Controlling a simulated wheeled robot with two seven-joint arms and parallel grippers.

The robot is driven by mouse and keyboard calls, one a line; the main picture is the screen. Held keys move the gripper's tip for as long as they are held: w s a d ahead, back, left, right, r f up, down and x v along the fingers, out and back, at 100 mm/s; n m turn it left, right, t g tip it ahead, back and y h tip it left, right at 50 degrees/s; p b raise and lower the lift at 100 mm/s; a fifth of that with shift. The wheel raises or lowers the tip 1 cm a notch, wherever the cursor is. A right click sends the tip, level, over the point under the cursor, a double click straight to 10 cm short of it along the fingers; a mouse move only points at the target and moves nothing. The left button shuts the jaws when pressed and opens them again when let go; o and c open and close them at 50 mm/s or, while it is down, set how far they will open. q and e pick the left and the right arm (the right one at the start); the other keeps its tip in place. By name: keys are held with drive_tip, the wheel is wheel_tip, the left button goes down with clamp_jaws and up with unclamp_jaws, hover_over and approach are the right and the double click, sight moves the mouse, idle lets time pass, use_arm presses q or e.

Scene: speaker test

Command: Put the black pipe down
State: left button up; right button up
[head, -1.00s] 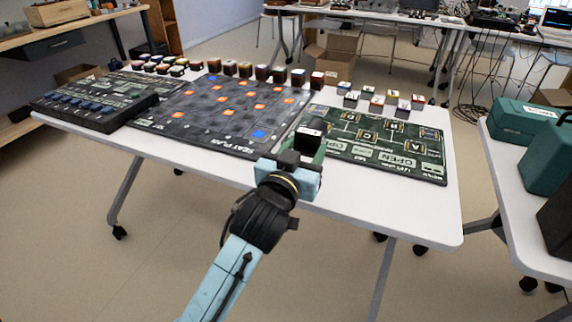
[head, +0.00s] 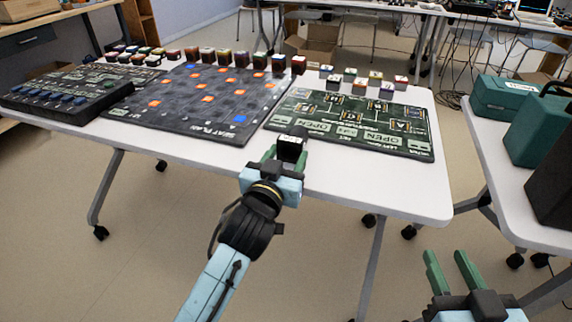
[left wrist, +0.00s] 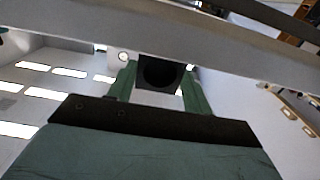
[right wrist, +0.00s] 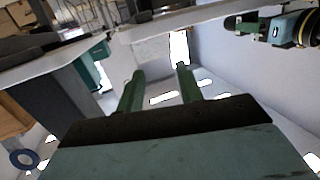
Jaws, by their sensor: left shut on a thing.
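The black pipe (head: 290,149) is a small dark block with a pale marking on top, held between the green fingers of my left gripper (head: 287,156). The left wrist view shows its square end with a round opening (left wrist: 160,73) between the two fingers. In the head view it appears at the front edge of the white table (head: 375,185), just in front of the green board (head: 352,131). How high it is, and whether it touches anything, I cannot tell. My right gripper (head: 447,254) is open and empty, in front of the table at lower right.
A dark grid board with orange and blue squares (head: 205,95) and a black panel with blue knobs (head: 65,92) lie to the left. Several small cubes line the back. Bare white tabletop lies right of the pipe. A side table at right carries green cases (head: 537,130).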

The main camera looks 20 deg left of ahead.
use_arm(q)
drive_tip(key=shift+f, duration=0.45)
use_arm(e)
drive_tip(key=shift+a+r+t, duration=0.2)
drive_tip(key=shift+r+t, duration=0.6)
drive_tip(key=shift+r, duration=0.3)
use_arm(q)
drive_tip(key=shift+f, duration=0.1)
use_arm(e)
drive_tip(key=shift+r, duration=0.1)
use_arm(q)
drive_tip(key=o, duration=0.7)
drive_tip(key=shift+c, duration=0.2)
drive_tip(key=o, duration=0.4)
use_arm(e)
drive_tip(key=shift+r, duration=0.1)
